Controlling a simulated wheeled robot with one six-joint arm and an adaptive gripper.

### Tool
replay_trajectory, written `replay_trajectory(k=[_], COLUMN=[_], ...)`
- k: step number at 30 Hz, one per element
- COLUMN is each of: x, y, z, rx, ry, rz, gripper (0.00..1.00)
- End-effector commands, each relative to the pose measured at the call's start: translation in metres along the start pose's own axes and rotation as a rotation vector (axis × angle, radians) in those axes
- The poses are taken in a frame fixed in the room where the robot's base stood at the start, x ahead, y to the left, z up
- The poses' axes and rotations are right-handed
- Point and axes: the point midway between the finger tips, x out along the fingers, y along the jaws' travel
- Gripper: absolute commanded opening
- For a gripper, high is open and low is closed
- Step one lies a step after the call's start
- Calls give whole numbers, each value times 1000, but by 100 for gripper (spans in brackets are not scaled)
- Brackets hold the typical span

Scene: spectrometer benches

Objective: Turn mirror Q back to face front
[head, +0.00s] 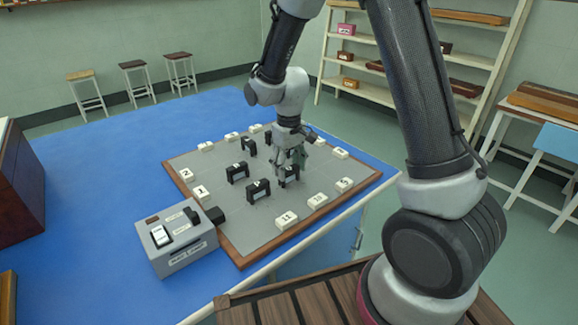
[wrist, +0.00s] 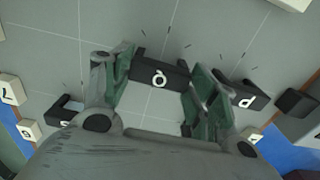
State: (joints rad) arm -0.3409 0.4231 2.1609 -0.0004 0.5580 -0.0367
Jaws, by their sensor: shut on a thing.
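Mirror Q (wrist: 160,75) is a black block with a white letter on top, standing on the grey gridded board (head: 235,218). My gripper (wrist: 164,68) has its green fingers on either side of mirror Q and is shut on it. In the head view my gripper (head: 290,160) points down at the board's right half. Mirror Q (head: 289,176) shows there only in part, below the fingers. In the wrist view a mirror lettered P (wrist: 238,97) stands close to the right finger. Another lettered mirror (wrist: 66,112) is at left, partly hidden by my gripper.
Other black mirrors (head: 237,173) (head: 258,190) (head: 248,147) stand left of my gripper. Numbered white tiles (head: 288,220) line the board's edges. A grey switch box (head: 178,240) with a black nozzle sits at the board's near left corner. The blue bench top (head: 110,175) is mostly clear.

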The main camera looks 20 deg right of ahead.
Motion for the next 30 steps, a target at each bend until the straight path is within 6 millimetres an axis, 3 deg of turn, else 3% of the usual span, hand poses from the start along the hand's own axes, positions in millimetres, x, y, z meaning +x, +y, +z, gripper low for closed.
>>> replay_trajectory(k=[1,4,17,30], x=[0,0,-8,-97], y=[0,0,0,0], z=[-1,0,-1,-1], rx=[2,2,0,1], ry=[2,2,2,4], rz=[0,0,0,0], gripper=[64,80,80,80])
